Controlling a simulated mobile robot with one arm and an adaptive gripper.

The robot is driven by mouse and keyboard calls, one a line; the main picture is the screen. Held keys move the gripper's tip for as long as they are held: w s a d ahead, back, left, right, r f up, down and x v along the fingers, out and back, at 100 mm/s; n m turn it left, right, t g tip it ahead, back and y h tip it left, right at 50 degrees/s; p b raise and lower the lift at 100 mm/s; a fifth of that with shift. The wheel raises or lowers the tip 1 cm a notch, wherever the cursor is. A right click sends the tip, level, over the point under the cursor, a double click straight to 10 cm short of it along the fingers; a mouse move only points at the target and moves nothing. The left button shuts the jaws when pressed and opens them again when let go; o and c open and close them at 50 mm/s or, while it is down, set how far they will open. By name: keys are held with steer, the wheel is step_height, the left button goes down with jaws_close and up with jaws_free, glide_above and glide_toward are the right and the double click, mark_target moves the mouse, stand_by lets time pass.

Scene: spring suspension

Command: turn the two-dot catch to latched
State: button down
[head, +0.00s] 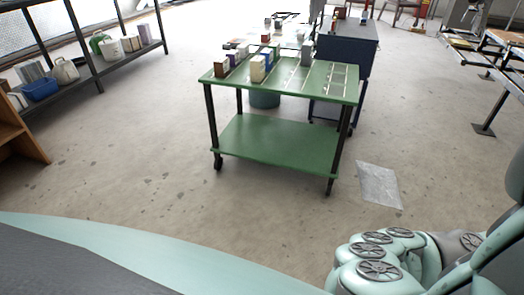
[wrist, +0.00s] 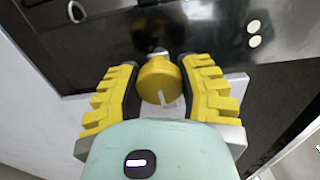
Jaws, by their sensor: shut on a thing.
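In the wrist view, a round yellow knob (wrist: 157,84), the catch, stands out from a glossy dark panel (wrist: 215,35). A pale line shows on its face near the lower right edge. Two pale dots (wrist: 254,34) mark the panel to the right of the knob. My gripper (wrist: 160,70), with ribbed yellow fingers, is shut on the knob, one finger on each side. The knob's back and its mount are partly hidden. I cannot tell from its angle whether it is latched. The head view shows neither catch nor gripper.
In the wrist view, a white ring (wrist: 76,11) sits at the panel's upper left. In the head view, a green cart (head: 290,145) carries several small boxes; a blue cabinet (head: 345,62) stands behind it. A grey sheet (head: 378,185) lies on the floor.

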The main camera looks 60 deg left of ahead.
steer(key=shift+c, duration=2.4)
jaws_free()
steer(key=shift+s, duration=0.1)
steer(key=shift+s+a, duration=0.2)
steer(key=shift+a, duration=0.25)
steer(key=v, duration=1.1)
steer(key=shift+s, duration=0.1)
steer(key=shift+r, duration=0.15)
